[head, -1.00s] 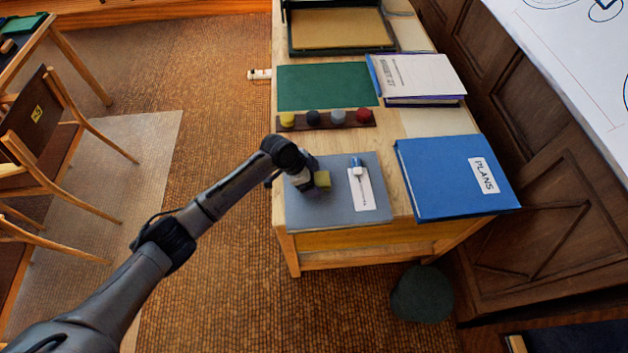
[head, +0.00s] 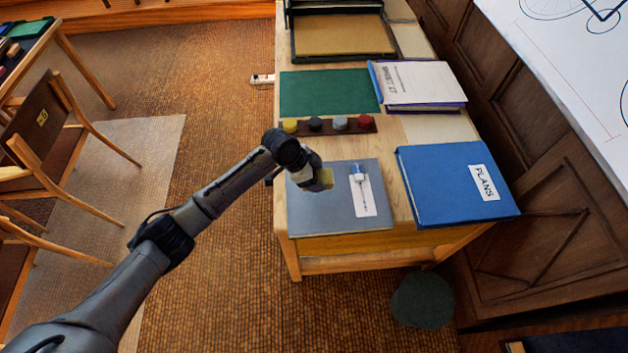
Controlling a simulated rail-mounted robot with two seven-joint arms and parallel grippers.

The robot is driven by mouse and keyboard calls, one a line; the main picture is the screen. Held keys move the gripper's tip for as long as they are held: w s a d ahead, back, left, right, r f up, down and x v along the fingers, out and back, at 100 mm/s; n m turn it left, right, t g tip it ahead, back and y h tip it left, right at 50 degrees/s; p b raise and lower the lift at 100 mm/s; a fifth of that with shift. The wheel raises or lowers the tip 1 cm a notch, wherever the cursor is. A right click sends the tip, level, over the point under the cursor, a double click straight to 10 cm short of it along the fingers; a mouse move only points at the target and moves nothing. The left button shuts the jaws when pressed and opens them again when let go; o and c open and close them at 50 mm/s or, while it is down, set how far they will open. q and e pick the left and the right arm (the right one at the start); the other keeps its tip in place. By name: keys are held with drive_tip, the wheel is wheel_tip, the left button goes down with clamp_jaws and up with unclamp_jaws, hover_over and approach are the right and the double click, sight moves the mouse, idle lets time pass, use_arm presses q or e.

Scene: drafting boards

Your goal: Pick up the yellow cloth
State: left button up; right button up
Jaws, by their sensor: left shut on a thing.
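The yellow cloth (head: 326,178) is a small folded yellow-olive piece over the grey mat (head: 337,213) at the near end of the wooden table. My left gripper (head: 318,180) is at the cloth's left side and is shut on it. The cloth looks tilted and a little above the mat. The gripper hides part of the cloth, and its fingertips are hard to make out. My right gripper does not show.
A white card with a blue-capped tool (head: 362,190) lies right of the cloth. A blue PLANS binder (head: 440,185) lies further right. A rack with several coloured knobs (head: 339,124) and a green mat (head: 330,92) lie behind. The grey mat's front is clear.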

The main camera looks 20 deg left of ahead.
use_arm(q)
drive_tip(key=s+d+r+p, duration=0.1)
drive_tip(key=s+d+r, duration=0.1)
drive_tip(key=d+r, duration=0.4)
drive_tip(key=d, duration=0.5)
drive_tip(key=shift+s+r+p, duration=0.15)
drive_tip(key=shift+p, duration=0.15)
